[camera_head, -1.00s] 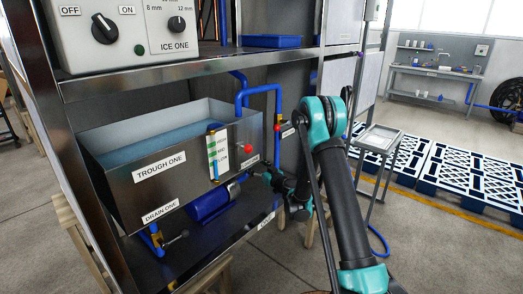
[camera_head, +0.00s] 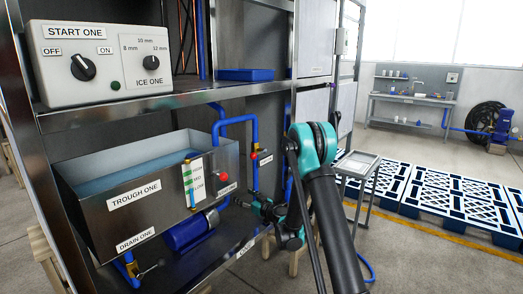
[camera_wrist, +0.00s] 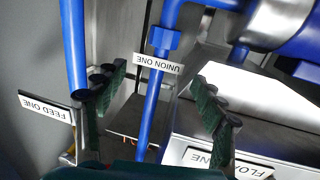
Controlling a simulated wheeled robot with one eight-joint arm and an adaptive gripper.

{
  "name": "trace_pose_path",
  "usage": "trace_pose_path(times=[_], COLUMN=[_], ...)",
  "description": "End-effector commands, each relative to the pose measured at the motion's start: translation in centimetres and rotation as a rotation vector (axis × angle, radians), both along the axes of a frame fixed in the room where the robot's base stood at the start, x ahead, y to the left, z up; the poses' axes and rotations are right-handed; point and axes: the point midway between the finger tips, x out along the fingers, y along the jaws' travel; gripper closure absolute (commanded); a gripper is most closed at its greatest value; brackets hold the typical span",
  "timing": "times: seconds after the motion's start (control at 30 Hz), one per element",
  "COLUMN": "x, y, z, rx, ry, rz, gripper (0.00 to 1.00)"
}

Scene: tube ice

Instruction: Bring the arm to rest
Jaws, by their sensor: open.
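My arm (camera_head: 338,235) reaches into the lower bay of a metal rack. It bends at the teal elbow, and the wrist sits right of the trough. My gripper (camera_wrist: 155,108) shows in the wrist view as two dark green fingers spread wide apart, with nothing between them touching either. A blue pipe with the UNION ONE label (camera_wrist: 158,63) stands behind the gap. In the head view the gripper is small and dark, near the trough's lower right corner, and its fingertips are hard to make out.
The steel trough (camera_head: 84,205) holds bluish water, with a red knob (camera_head: 223,174) on its front. A blue feed pipe (camera_wrist: 73,45) and the FEED ONE label (camera_wrist: 46,107) lie by the left finger. The rack shelf (camera_head: 190,98) is above. A small stand (camera_head: 358,165) and blue pallets are right.

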Motion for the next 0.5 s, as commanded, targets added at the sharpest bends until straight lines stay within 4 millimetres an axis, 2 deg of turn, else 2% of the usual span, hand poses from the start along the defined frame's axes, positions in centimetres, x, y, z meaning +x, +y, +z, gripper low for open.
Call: trace_pose_path(times=[0.27,0.5], x=[-2.1,-5.7], y=[-0.8,-2.3], z=[2.1,4.1], rx=[-0.031,-0.079], ry=[0.061,0.166], rz=[0.026,0.051], gripper=[0.3,0.3])
